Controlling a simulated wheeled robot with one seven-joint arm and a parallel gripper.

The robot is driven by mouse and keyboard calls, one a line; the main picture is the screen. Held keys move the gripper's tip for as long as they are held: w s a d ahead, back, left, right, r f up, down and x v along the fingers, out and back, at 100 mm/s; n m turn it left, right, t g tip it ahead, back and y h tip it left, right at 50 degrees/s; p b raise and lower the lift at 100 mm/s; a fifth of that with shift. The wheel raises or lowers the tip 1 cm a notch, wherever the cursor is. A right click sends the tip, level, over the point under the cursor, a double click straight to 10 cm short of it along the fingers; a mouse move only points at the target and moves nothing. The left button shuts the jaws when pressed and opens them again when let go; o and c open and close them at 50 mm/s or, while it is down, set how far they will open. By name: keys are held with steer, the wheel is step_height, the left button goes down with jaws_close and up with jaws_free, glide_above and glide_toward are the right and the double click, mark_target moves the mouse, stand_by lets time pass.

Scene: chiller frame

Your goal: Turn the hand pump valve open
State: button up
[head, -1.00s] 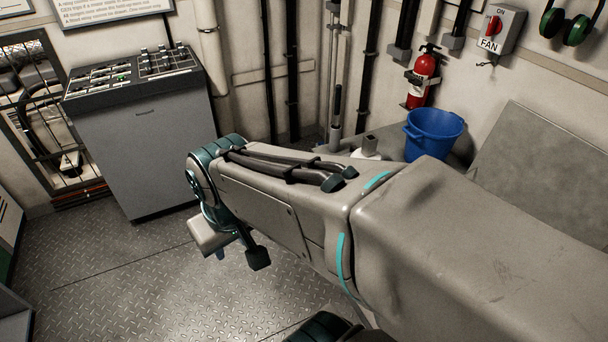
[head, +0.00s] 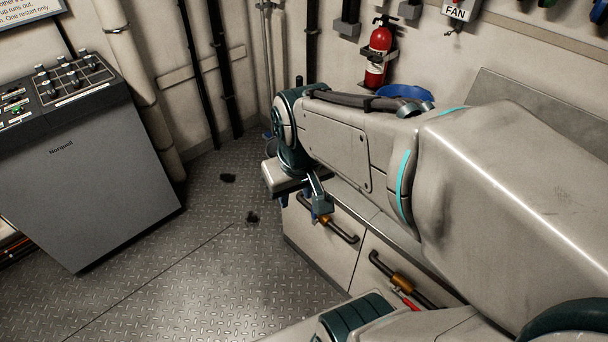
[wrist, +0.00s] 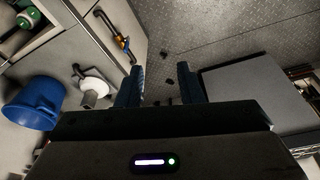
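My gripper (head: 303,203) hangs over the floor in front of the cabinet drawers. In the wrist view my gripper (wrist: 160,88) has its two dark fingers apart, with only floor between them. A small white and grey fitting (wrist: 92,86) stands beside the blue bucket, left of the fingers and apart from them. It may be part of the hand pump, but I cannot tell. No valve handle can be made out clearly. My arm hides much of the counter in the head view.
A blue bucket (wrist: 32,103) stands on the counter; its rim (head: 404,91) shows behind my arm. Drawers with black handles (head: 341,231) are below. A grey console (head: 85,170) stands left. A red extinguisher (head: 379,52) hangs on the wall.

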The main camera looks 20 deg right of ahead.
steer(key=w+d+f+n+g+b, duration=0.1)
steer(key=w+d+f+b, duration=0.3)
steer(key=w+f, duration=0.3)
steer(key=w+d+f+n+b, duration=0.1)
steer(key=w+d+f+b, duration=0.4)
steer(key=w+f, duration=0.3)
steer(key=w+d+f+n+g+b, duration=0.1)
steer(key=w+d+f+b, duration=0.3)
steer(key=f, duration=1)
steer(key=shift+w+d+f+n+g+b, duration=0.1)
steer(key=shift+w+d, duration=0.25)
steer(key=shift+w, duration=0.25)
steer(key=shift+w+d+f+n+g+b, duration=0.15)
steer(key=shift+w+d, duration=0.25)
steer(key=shift+w, duration=0.25)
steer(key=shift+w+d+n+g+b, duration=0.1)
steer(key=shift+w+d, duration=0.25)
steer(key=shift+w, duration=0.25)
step_height(320, 180, down, 13)
steer(key=shift+f+b, duration=0.15)
steer(key=shift+b, duration=0.75)
jaws_close()
